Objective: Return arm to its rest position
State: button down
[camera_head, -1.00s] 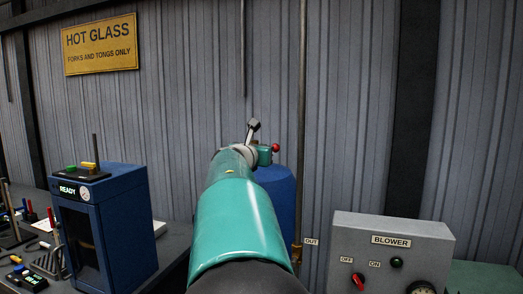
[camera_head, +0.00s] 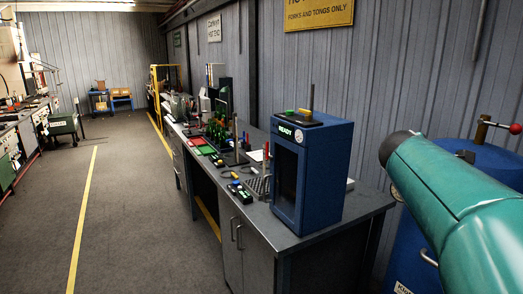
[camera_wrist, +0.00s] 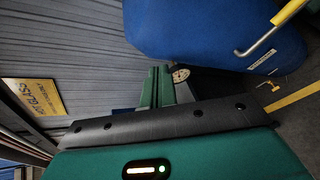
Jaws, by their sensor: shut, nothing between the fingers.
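My teal arm (camera_head: 455,195) crosses the right side of the head view, with a dark joint (camera_head: 396,149) at its left end. The rest of the arm runs out of the frame. In the wrist view, my own teal body (camera_wrist: 215,155) with a black band (camera_wrist: 170,122) and a small lit strip fills the lower part.
A blue drum (camera_head: 408,240) stands close by the arm; it looms large in the wrist view (camera_wrist: 205,25). A blue oven reading READY (camera_head: 324,185) stands on the grey bench (camera_head: 325,236). A floor aisle (camera_head: 130,200) with yellow lines is open at left.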

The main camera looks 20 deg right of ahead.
jog(key=s+a+f+m+y, duration=0.3)
jog(key=a+f, duration=0.3)
jog(key=a, duration=0.7)
jog(key=s+a+f+m+y, duration=0.3)
jog(key=a+f, duration=0.4)
jog(key=a, duration=0.6)
jog(key=s+a+f+m+y, duration=0.3)
jog(key=a+f+m+y, duration=0.2)
jog(key=a, duration=0.8)
notch_tip(320, 180, down, 2)
jog(key=shift+a+f+t+y, duration=0.25)
jog(key=shift+a+t+y, duration=0.1)
jog(key=shift+y, duration=0.45)
jog(key=shift+d, duration=0.2)
